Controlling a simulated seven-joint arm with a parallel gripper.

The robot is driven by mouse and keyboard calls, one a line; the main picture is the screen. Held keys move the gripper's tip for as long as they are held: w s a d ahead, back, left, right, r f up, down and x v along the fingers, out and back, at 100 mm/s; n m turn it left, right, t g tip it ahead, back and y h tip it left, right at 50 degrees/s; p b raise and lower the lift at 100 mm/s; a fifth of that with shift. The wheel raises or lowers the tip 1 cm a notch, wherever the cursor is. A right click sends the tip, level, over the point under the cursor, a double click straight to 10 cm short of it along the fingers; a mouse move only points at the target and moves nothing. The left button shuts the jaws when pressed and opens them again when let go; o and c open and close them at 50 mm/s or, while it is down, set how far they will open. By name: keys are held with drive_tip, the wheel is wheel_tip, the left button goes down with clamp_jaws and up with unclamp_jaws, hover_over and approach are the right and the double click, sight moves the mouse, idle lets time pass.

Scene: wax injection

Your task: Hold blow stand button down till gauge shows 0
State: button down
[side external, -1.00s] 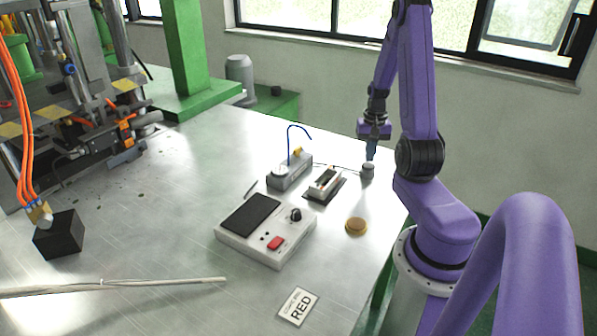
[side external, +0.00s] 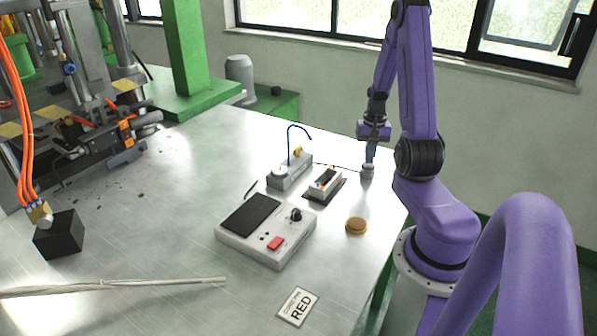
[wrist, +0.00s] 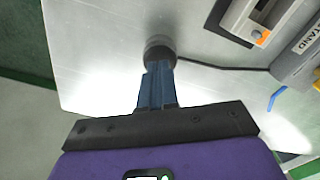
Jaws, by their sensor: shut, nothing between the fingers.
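The blow stand (side external: 290,171) is a grey box with a thin blue bent tube on the table. Its end, lettered "STAND", shows at the right of the wrist view (wrist: 303,58). A thin dark cable runs from it to a small round grey button (side external: 367,174) near the table's far right edge. My gripper (side external: 370,161) points down over this button with its blue fingers shut and empty. In the wrist view the fingertips (wrist: 157,68) overlap the button (wrist: 158,50) and seem to touch it. How far it is pressed I cannot tell. No gauge reading is legible.
The left table middle is mostly clear.

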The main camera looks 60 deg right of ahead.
drive_tip(key=shift+f, duration=0.85)
drive_tip(key=shift+r, duration=0.1)
idle(3.7)
drive_tip(key=shift+r, duration=2.55)
